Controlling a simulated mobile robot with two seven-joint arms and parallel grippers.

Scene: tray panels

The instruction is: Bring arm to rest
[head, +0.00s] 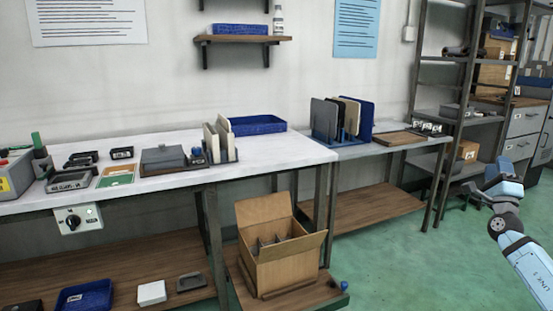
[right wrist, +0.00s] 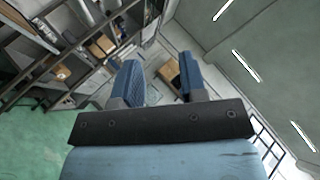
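My right arm (head: 527,259) comes in at the right edge of the head view, its forearm bent up. My right gripper (right wrist: 160,62) shows in the right wrist view with two blue fingers set apart and nothing seen between them. In the head view the wrist end (head: 503,186) is in the air in front of the shelving, apart from both tables. My left arm and left gripper are not in view.
A white-topped workbench (head: 270,150) holds small trays, upright panels and a blue bin (head: 257,124). A second table holds a rack of panels (head: 342,119). An open cardboard box (head: 285,266) stands low between them. Metal shelving (head: 468,85) stands behind my right arm. Green floor (head: 420,265) is clear.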

